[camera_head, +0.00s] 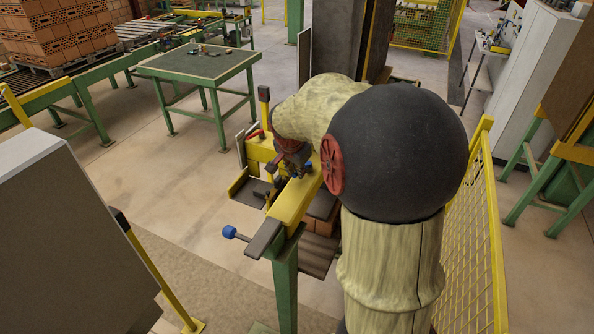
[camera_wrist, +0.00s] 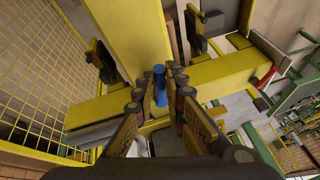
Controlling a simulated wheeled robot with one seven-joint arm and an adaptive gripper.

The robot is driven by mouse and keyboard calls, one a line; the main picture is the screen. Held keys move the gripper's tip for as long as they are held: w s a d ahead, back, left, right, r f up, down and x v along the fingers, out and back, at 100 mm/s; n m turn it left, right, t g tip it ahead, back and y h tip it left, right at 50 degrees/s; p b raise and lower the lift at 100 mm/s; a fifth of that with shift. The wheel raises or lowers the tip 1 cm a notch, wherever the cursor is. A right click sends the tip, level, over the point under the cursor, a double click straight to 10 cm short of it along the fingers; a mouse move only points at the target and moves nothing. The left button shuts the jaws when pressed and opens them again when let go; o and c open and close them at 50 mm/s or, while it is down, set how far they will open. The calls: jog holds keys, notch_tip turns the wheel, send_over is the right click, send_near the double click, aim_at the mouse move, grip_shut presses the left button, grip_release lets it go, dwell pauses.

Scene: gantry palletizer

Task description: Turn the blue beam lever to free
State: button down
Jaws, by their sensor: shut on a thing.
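The blue beam lever (camera_wrist: 159,85) stands upright between my fingers in the wrist view, against the yellow beam (camera_wrist: 137,38). My gripper (camera_wrist: 158,92) is shut on it, one finger on each side. In the head view my gripper (camera_head: 294,166) is at the yellow beam (camera_head: 292,203), partly hidden by my arm. A bit of blue (camera_head: 308,167) shows beside the fingers there. The lever's full shape and its exact angle are hidden, and I cannot read any position mark.
A separate blue knob (camera_head: 229,232) on a short rod sticks out left near the beam's front end. A green post (camera_head: 285,290) stands below. A yellow mesh fence (camera_head: 474,245) is close on the right. A green table (camera_head: 200,66) stands behind; open floor lies left of the beam.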

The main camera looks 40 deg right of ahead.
jog(key=shift+w+b, duration=0.15)
jog(key=shift+b, duration=0.3)
jog(key=w+m+b, duration=0.1)
jog(key=b, duration=0.1)
jog(key=m+g+b, duration=0.1)
jog(key=b, duration=0.1)
jog(key=shift+w+a+f+m+h, duration=0.1)
jog(key=shift+w+f+m+h, duration=0.2)
jog(key=shift+w+m, duration=0.1)
jog(key=shift+w+m+g+b, duration=0.45)
jog(key=shift+m+b, duration=0.45)
jog(key=shift+b, duration=0.25)
jog(key=w+d+m+g+y+p, duration=0.1)
jog(key=w+d+m+g, duration=0.3)
jog(key=m, duration=0.7)
jog(key=shift+w+r+p, duration=0.3)
jog(key=shift+w+r, duration=0.05)
jog(key=shift+w, duration=0.4)
jog(key=shift+d+m+g, duration=0.1)
jog(key=shift+m+g, duration=0.2)
jog(key=shift+g, duration=0.05)
